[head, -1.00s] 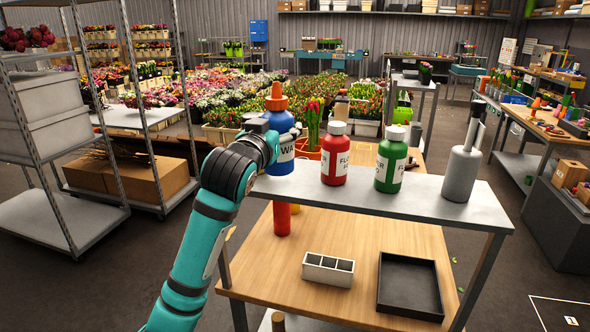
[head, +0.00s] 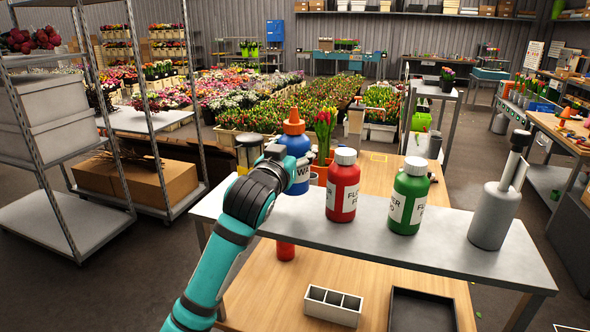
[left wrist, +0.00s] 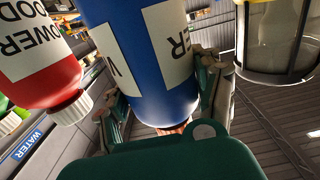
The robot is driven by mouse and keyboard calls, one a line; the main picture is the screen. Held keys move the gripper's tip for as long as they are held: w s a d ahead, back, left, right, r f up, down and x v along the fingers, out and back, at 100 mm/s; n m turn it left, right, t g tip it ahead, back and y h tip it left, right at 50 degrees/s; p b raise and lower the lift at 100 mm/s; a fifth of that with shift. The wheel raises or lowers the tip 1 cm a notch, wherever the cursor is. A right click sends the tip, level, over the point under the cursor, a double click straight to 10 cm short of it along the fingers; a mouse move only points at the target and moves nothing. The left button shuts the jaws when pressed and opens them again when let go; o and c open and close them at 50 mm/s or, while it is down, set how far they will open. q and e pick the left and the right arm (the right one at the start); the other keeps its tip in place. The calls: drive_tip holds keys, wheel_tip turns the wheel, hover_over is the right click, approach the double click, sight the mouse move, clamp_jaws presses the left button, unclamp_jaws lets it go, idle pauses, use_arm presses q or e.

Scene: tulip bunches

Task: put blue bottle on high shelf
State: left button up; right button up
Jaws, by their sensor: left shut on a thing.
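The blue bottle (head: 297,145) with an orange cap is upright in my left gripper (head: 291,168). In the left wrist view the blue bottle (left wrist: 150,60) fills the middle, between the fingers on both sides. The bottle is at the left part of the grey high shelf (head: 420,247); I cannot tell whether its base touches the shelf. The red bottle (head: 342,188) stands on the shelf just right of it, and it also shows in the left wrist view (left wrist: 40,60). The green bottle (head: 408,198) stands further right. My right gripper is out of view.
A grey spray can (head: 495,215) stands at the shelf's right end. A glass jar (head: 249,152) is close left of my gripper. A red bottle-like thing (head: 285,250) and a white divided box (head: 332,306) are on the lower wooden tabletop. A metal rack (head: 155,150) stands left.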

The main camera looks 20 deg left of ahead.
use_arm(q)
drive_tip(key=shift+f, duration=0.4)
drive_tip(key=f, duration=0.2)
drive_tip(key=p, duration=0.1)
drive_tip(key=shift+w+f, duration=0.25)
drive_tip(key=shift+f, duration=0.65)
drive_tip(key=shift+s, duration=0.1)
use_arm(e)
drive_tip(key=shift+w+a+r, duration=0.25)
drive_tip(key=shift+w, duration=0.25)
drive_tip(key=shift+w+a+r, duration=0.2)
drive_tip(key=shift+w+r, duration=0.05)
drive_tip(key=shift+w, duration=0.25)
use_arm(q)
drive_tip(key=o, duration=1.1)
drive_tip(key=shift+f, duration=0.15)
drive_tip(key=shift+c, duration=0.2)
drive_tip(key=o, duration=0.4)
drive_tip(key=shift+o, duration=0.2)
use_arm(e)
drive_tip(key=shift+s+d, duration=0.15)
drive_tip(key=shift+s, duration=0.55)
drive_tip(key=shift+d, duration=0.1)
